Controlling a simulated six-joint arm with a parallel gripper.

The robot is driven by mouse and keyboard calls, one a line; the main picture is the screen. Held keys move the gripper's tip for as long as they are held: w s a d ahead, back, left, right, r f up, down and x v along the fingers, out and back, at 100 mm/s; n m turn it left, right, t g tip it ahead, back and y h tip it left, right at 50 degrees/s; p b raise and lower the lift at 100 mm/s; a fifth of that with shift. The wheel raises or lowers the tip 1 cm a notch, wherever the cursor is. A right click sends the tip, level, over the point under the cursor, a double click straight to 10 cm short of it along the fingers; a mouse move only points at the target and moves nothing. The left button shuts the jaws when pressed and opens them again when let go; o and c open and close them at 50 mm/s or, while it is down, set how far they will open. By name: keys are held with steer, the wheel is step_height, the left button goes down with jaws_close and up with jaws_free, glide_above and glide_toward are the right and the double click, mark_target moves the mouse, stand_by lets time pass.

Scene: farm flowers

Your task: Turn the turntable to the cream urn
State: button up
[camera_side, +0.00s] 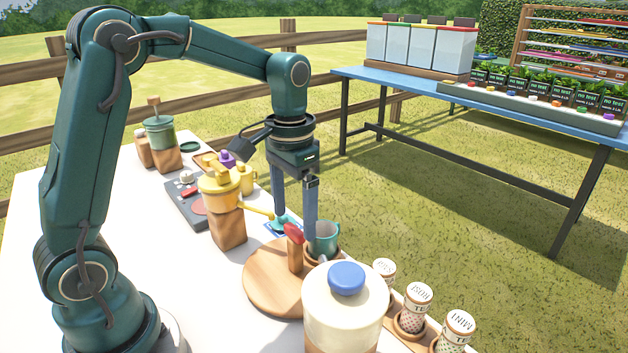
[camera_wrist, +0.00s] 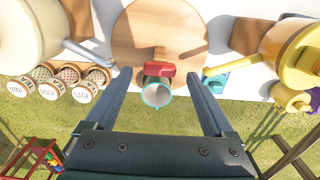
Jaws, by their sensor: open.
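The turntable (camera_side: 262,280) is a round wooden disc on the white table, with a red-topped wooden handle (camera_side: 294,236) standing up from it. A teal cup (camera_side: 326,238) stands at its outer edge on a small round wooden holder. The cream urn (camera_side: 345,312), with a blue knob, stands in the front; in the wrist view it (camera_wrist: 25,35) is at the left. My gripper (camera_side: 297,226) is open and pointing down. In the wrist view the red handle (camera_wrist: 153,69) lies between my fingertips, with the cup (camera_wrist: 157,93) just below it; contact cannot be told.
A yellow urn (camera_side: 221,192) stands on a wooden block, its spout (camera_wrist: 222,69) reaching toward the disc. A green urn (camera_side: 159,131) stands further back. Several tea canisters (camera_side: 415,305) stand in a rack beside the cream urn. A blue table (camera_side: 500,115) is behind, across grass.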

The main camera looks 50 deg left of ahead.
steer(key=shift+f, duration=1)
jaws_close()
